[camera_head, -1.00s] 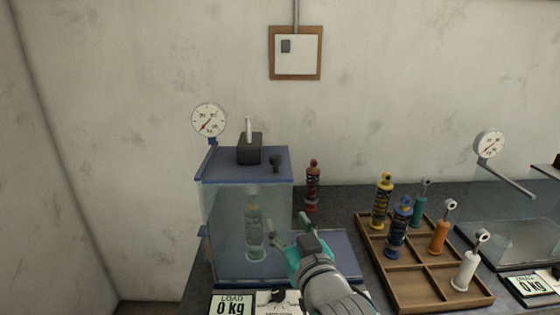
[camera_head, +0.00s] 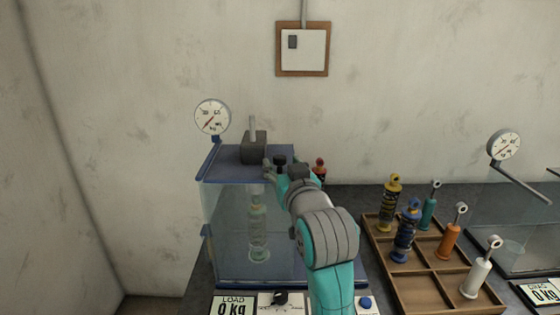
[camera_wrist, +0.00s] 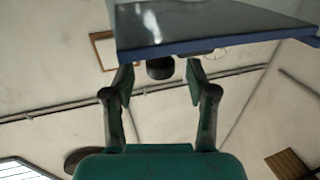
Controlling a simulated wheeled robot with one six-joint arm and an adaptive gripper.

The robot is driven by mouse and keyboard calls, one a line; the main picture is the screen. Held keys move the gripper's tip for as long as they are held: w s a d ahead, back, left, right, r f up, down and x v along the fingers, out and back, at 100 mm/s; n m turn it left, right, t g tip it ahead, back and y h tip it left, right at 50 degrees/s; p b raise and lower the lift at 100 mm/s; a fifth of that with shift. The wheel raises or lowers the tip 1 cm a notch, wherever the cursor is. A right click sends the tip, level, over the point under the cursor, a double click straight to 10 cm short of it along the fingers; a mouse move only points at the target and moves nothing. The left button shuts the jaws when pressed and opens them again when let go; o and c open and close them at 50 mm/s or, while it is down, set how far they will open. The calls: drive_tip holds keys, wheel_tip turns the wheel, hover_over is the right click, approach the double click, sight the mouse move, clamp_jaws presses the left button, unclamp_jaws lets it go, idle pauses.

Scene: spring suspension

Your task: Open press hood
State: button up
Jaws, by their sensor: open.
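The press (camera_head: 250,235) stands at the left with its clear hood (camera_head: 228,240) down around a pale green spring damper (camera_head: 258,228). The hood has a blue top plate (camera_head: 225,168) with a small black knob (camera_head: 280,160) near its right edge. My gripper (camera_head: 282,172) is open at that right edge, close to the knob. In the wrist view the knob (camera_wrist: 160,68) shows between or just beyond the open fingers (camera_wrist: 160,84), below the blue-edged plate (camera_wrist: 210,30). I cannot tell whether a finger touches it. My arm hides the press's right side.
A pressure gauge (camera_head: 212,117) and a dark block with a rod (camera_head: 254,146) stand at the press top. A red damper (camera_head: 319,168) is behind my gripper. A wooden tray (camera_head: 432,290) with several dampers stands right; a second glass press (camera_head: 510,230) lies beyond.

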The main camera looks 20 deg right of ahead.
drive_tip(key=shift+w, duration=1.35)
clamp_jaws()
